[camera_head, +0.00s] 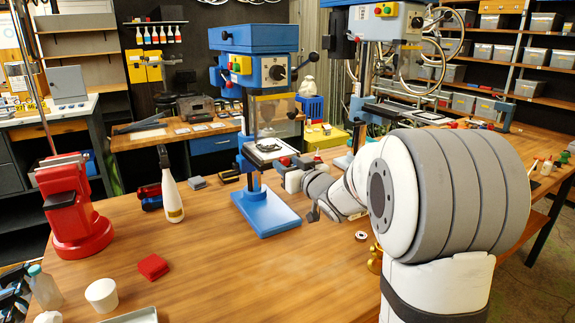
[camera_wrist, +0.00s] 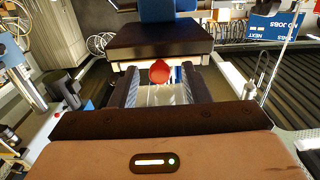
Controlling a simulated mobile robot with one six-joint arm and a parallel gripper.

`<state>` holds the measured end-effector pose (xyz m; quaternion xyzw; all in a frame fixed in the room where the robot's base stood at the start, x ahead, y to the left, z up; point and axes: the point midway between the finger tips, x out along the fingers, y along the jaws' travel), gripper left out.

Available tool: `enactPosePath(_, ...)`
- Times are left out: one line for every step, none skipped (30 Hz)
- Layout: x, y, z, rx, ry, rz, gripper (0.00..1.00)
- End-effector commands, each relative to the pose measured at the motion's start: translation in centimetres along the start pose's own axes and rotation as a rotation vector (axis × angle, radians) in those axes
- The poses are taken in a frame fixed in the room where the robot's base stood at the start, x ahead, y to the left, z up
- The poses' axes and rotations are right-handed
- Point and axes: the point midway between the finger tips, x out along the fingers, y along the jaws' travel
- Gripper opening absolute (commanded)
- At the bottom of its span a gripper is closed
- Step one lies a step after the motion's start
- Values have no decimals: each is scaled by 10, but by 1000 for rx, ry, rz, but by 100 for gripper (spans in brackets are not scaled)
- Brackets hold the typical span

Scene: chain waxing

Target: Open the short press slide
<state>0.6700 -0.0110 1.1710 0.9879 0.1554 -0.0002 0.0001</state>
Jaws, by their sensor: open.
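A blue drill press (camera_head: 252,38) stands on the wooden bench on a blue base (camera_head: 266,212). Its small work table (camera_head: 268,150) is at mid height. In the wrist view a dark slab (camera_wrist: 160,40) with a pale front edge lies ahead, and a red knob (camera_wrist: 160,71) sticks out from its front. I take these as the slide and its handle. My gripper (camera_wrist: 160,92) is open, with one finger on each side of the knob; contact cannot be told. In the head view my gripper (camera_head: 290,178) is at the press table's right side, partly hidden by my wrist.
A second, taller press (camera_head: 385,25) stands behind to the right. The bench in front of the blue base is clear.

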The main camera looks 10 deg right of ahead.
Motion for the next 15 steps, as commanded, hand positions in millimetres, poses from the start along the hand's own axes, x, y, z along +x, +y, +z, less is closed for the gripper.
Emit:
enactPosePath(0, 0, 0, 0, 0, 0, 43)
enactPosePath(0, 0, 0, 0, 0, 0, 43)
enactPosePath(0, 0, 0, 0, 0, 0, 43)
enactPosePath(0, 0, 0, 0, 0, 0, 41)
enactPosePath(0, 0, 0, 0, 0, 0, 38)
enactPosePath(0, 0, 0, 0, 0, 0, 35)
enactPosePath(0, 0, 0, 0, 0, 0, 33)
enactPosePath(0, 0, 0, 0, 0, 0, 30)
enactPosePath(0, 0, 0, 0, 0, 0, 27)
enactPosePath(0, 0, 0, 0, 0, -1, 25)
enactPosePath(0, 0, 0, 0, 0, -1, 22)
enactPosePath(0, 0, 0, 0, 0, -1, 19)
enactPosePath(0, 0, 0, 0, 0, -1, 16)
enactPosePath(0, 0, 0, 0, 0, -1, 14)
enactPosePath(0, -1, 0, 0, 0, -1, 11)
